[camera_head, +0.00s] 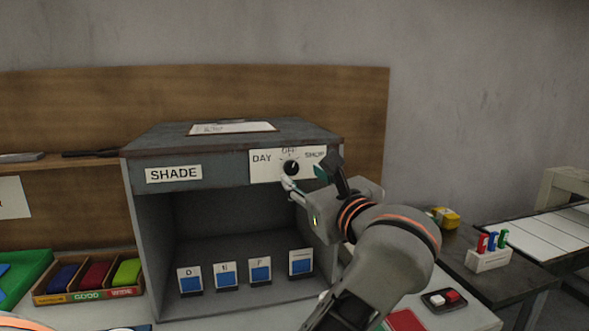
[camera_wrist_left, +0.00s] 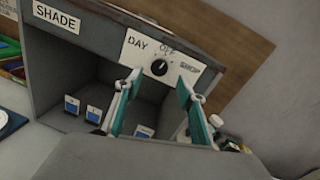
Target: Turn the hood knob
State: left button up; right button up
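The hood knob (camera_head: 291,168) is a small round black knob on a white label plate (camera_head: 262,172) marked DAY, OFF and SHOP. The plate is on the front of the grey hood (camera_head: 221,174), which carries a SHADE label. In the left wrist view the knob (camera_wrist_left: 159,68) shows between and beyond the fingertips. Its small pale mark seems to point up towards OFF. My left gripper (camera_head: 306,178) is in front of the knob, to its lower right in the head view. Its teal-padded fingers (camera_wrist_left: 157,82) are apart with nothing between them. My right gripper is not in view.
Inside the hood stand several blue-and-white cards (camera_head: 225,275). A tray of coloured blocks (camera_head: 88,280) is at the left. A switch box with red and white buttons (camera_head: 444,300) and a holder with coloured clips (camera_head: 488,260) are at the right.

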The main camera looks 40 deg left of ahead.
aim_at(293, 169)
pick_arm(q)
jog(key=shift+x, duration=2.75)
jog(key=c, duration=1.1)
